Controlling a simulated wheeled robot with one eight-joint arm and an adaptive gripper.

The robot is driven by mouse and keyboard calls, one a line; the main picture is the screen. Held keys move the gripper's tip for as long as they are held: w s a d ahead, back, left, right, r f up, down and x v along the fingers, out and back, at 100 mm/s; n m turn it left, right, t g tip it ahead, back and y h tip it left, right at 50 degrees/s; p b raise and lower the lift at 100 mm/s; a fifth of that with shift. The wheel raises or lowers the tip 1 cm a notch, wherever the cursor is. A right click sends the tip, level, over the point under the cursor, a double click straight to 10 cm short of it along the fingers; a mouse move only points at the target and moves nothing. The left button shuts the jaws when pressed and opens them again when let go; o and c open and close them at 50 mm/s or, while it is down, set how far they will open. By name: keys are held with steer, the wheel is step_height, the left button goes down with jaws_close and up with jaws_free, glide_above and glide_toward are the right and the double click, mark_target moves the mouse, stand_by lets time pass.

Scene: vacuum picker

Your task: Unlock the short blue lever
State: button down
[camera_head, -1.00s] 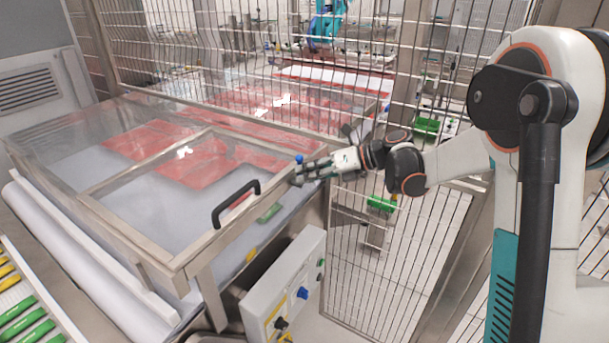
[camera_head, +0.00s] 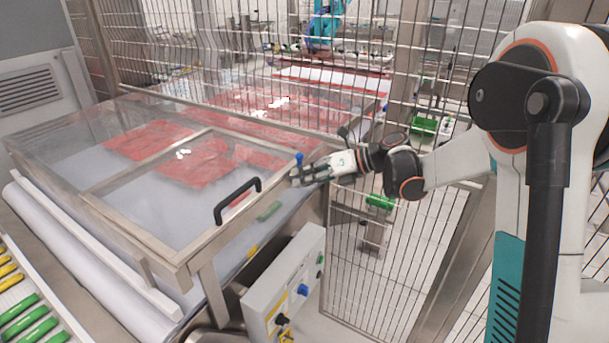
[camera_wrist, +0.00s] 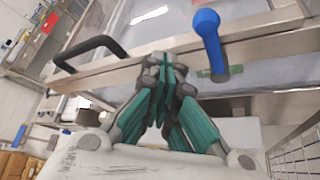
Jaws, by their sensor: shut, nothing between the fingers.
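The short blue lever (camera_wrist: 210,42) shows large in the wrist view, right of centre. Its rounded knob points up and its shaft runs down over the metal frame bar. It also shows in the head view as a small blue upright piece (camera_head: 299,159) at the right corner of the clear-lidded enclosure. My gripper (camera_wrist: 165,62) is shut and empty. Its fingertips are left of the lever in the wrist view, apart from it in that picture. In the head view my gripper (camera_head: 297,178) is just below the lever. Whether they touch cannot be told.
The enclosure's metal-framed lid (camera_head: 142,160) has a black handle (camera_head: 236,201), also seen in the wrist view (camera_wrist: 90,52). A grey control box (camera_head: 285,285) with knobs stands below the corner. A wire mesh fence (camera_head: 400,260) is close on the right. Red sheets lie inside.

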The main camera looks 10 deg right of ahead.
steer(key=s+d+p, duration=0.2)
steer(key=d, duration=0.7)
steer(key=shift+d, duration=0.25)
